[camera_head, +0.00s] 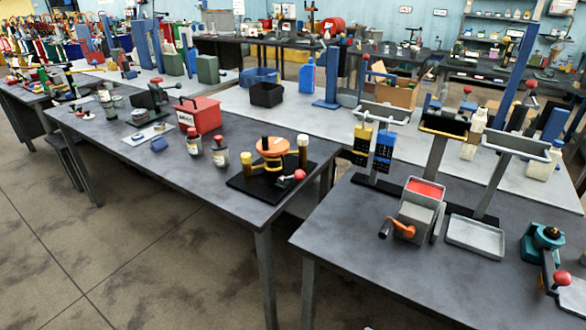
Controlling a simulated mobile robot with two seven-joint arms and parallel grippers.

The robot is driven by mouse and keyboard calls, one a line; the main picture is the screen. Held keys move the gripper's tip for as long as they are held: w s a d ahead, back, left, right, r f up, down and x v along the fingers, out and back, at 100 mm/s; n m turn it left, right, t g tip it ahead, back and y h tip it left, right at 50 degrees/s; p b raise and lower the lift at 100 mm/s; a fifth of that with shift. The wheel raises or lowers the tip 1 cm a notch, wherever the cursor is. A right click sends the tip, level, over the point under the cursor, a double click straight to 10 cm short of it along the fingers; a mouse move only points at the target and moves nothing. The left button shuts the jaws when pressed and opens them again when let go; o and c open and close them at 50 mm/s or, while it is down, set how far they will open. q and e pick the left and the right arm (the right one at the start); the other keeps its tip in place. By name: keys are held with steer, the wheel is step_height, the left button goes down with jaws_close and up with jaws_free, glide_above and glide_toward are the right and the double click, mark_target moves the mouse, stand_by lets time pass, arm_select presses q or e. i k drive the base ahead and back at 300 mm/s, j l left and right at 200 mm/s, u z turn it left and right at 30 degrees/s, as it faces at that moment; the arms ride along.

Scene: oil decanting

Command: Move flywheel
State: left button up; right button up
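An orange disc-shaped part (272,146), which may be the flywheel, sits on a small device on a black base plate (243,184). A post with a pale yellow top (303,143) stands beside it, and a red knob (299,174) is at the device's right front. A second round part, a teal device with a red-knobbed lever (545,240), is at the right edge on the nearer right table. I cannot tell for certain which part is the flywheel. Neither of my grippers is in view.
The left grey table (200,180) also holds a red box (199,115), two jars (219,151) and a clamp device. The right table (365,235) holds a red-topped crank box (418,210) and trays on stands (475,240). Floor (130,260) in front is clear.

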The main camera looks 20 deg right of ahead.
mark_target(270, 146)
steer(key=i+j+z, duration=0.1)
steer(key=i+j, duration=0.15)
steer(key=i+j+z, duration=0.15)
steer(key=j, duration=0.25)
steer(key=i+j+z, duration=0.1)
steer(key=i+j, duration=0.2)
steer(key=i+j+z, duration=0.15)
steer(key=j, duration=0.25)
steer(key=i+j+z, duration=0.1)
steer(key=j, duration=0.3)
steer(key=i, duration=0.1)
